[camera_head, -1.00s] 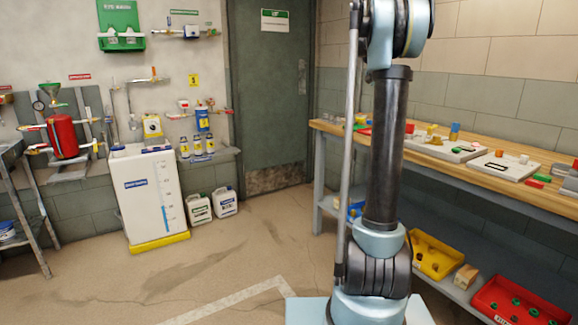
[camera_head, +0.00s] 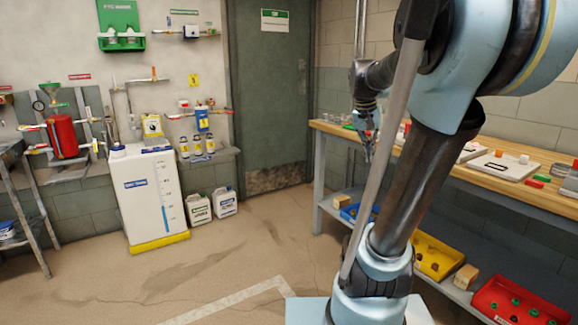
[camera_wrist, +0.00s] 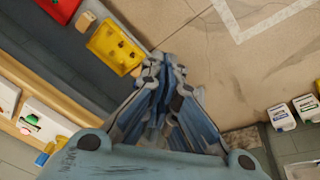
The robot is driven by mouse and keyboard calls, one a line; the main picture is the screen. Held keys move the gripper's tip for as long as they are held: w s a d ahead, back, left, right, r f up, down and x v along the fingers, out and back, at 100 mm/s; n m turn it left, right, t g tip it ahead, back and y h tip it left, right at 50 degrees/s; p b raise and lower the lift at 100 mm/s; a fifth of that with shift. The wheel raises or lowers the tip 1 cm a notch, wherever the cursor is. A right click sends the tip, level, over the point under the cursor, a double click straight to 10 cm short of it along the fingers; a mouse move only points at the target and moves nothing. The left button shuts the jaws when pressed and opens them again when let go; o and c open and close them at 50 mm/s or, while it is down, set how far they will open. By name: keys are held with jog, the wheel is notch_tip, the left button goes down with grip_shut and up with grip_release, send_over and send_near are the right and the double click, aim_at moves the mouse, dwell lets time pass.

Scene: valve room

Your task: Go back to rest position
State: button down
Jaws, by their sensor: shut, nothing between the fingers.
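My gripper (camera_head: 369,140) hangs fingers down in the head view, by the left end of the wooden workbench (camera_head: 333,128). In the wrist view, my gripper (camera_wrist: 163,62) is shut with its fingertips together and nothing between them. It points toward the floor, beside the yellow bin (camera_wrist: 116,48) on the bench's lower shelf. It appears clear of the bench and touches nothing that I can see. My arm crosses the right half of the head view and hides part of the bench top.
The lower shelf holds a yellow bin (camera_head: 437,257), a red bin (camera_head: 519,303) and a blue bin (camera_head: 356,212). A white tank (camera_head: 146,200) and white jugs (camera_head: 198,208) stand at the left. The floor (camera_head: 250,240) between is open. A green door (camera_head: 268,100) is behind.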

jog(key=s+a+f+n+y, duration=0.1)
jog(key=s+a+f, duration=0.3)
jog(key=s+f, duration=0.4)
jog(key=shift+s+f+n, duration=0.25)
jog(key=shift+s+n, duration=0.35)
jog(key=shift+s, duration=0.1)
jog(key=c, duration=2.4)
grip_release()
jog(key=s+a+f+n, duration=0.1)
jog(key=s+f, duration=0.2)
jog(key=s+a+f+y, duration=0.1)
jog(key=s+f, duration=0.1)
jog(key=f, duration=0.2)
jog(key=s+a+f+n, duration=0.1)
jog(key=s+f, duration=0.2)
jog(key=f, duration=0.1)
jog(key=shift+s+a+n+t, duration=0.2)
jog(key=shift+s+n+t, duration=0.1)
jog(key=shift+s, duration=0.05)
jog(key=c, duration=1.6)
grip_release()
jog(key=shift+s+f, duration=0.2)
